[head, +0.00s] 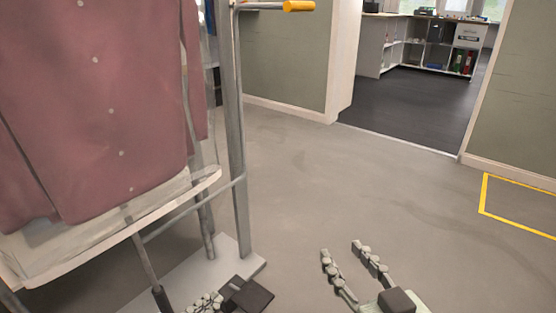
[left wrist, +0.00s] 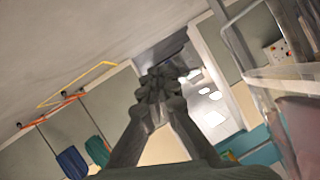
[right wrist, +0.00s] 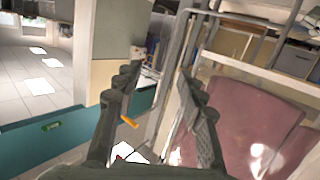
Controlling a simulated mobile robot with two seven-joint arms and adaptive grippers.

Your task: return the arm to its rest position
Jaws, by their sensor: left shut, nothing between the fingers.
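My left gripper (head: 204,303) shows at the bottom edge of the head view, in front of the rail's foot, partly cut off. In the left wrist view its fingers (left wrist: 163,85) meet at the tips, with nothing between them. My right gripper (head: 341,248) is to the right of it, over bare floor. In the right wrist view its fingers (right wrist: 158,76) stand apart and nothing is between them. Neither gripper is seen touching the rail or the garment.
A garment rail with a grey post (head: 238,130), a pale shelf (head: 120,220) and a hanging dusty-red garment (head: 95,100) fills the left. An orange-tipped bar (head: 298,6) juts out at the top. The floor (head: 390,190) ahead and right is clear to a doorway.

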